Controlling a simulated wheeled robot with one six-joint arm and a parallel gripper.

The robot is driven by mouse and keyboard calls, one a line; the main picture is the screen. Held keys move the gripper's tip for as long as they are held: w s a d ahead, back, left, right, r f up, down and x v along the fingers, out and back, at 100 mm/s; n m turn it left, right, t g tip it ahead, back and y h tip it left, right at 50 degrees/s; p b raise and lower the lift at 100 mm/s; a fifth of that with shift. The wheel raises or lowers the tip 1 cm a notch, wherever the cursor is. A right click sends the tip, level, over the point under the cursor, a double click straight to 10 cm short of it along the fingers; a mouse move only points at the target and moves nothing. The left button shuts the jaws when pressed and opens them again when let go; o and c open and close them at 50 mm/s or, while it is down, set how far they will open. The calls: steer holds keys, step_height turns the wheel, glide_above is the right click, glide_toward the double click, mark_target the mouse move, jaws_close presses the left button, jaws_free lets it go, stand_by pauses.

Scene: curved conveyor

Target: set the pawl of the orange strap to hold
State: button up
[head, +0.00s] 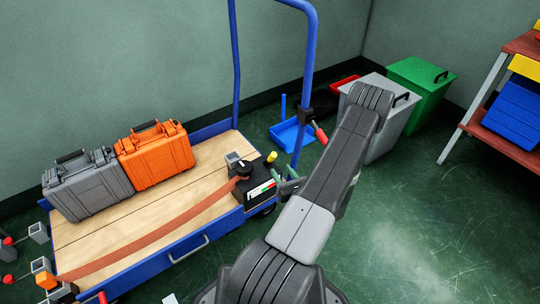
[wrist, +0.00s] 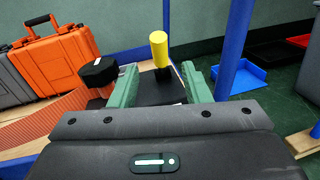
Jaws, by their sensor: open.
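The orange strap (head: 150,240) runs across the cart's wooden deck from the front left corner to a black ratchet box (head: 262,197) at the right end. The box has a black knob (head: 244,168), a coloured label strip and a lever with a yellow cap (head: 271,156). I cannot tell which setting the pawl is in. My gripper (head: 289,180) is open beside the box. In the wrist view, its green fingers (wrist: 158,85) stand apart, with the yellow-capped lever (wrist: 159,46) upright beyond and between them. The black knob (wrist: 98,70) is left of the left finger.
A grey case (head: 85,188) and an orange case (head: 155,157) stand on the deck. The cart's blue handle post (head: 307,80) rises close to my arm. A blue dustpan (head: 290,134), grey bin (head: 392,130) and green bin (head: 420,90) are behind. The right floor is clear.

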mark_target(272, 157)
steer(key=b+x, duration=0.2)
steer(key=x, duration=0.8)
steer(key=shift+w+a, duration=0.1)
steer(key=shift+w, duration=0.1)
jaws_close()
